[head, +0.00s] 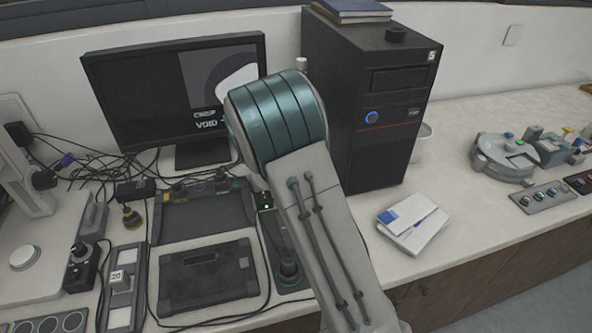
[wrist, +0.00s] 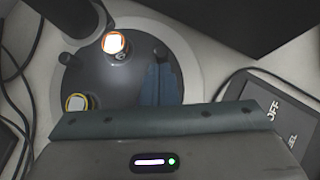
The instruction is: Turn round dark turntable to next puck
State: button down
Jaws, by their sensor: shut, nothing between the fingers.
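The round dark turntable (wrist: 105,78) shows in the wrist view at upper left, inside a pale round rim. In the head view my arm rises in the middle, and I cannot make out the turntable or gripper there.
A monitor (head: 175,95) and black computer tower (head: 370,95) stand at the back. Cables (head: 90,165) tangle at left. A dark tablet-like device (head: 208,275) lies in front. White papers (head: 412,222) lie right of my arm, with clear bench around them.

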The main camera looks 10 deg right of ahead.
jog(key=shift+w+d+n, duration=0.1)
jog(key=shift+d+n, duration=0.1)
jog(key=shift+n, duration=0.2)
jog(key=shift+d, duration=0.1)
jog(key=shift+w+d, duration=0.15)
jog(key=shift+w, duration=0.1)
dwell(0.5)
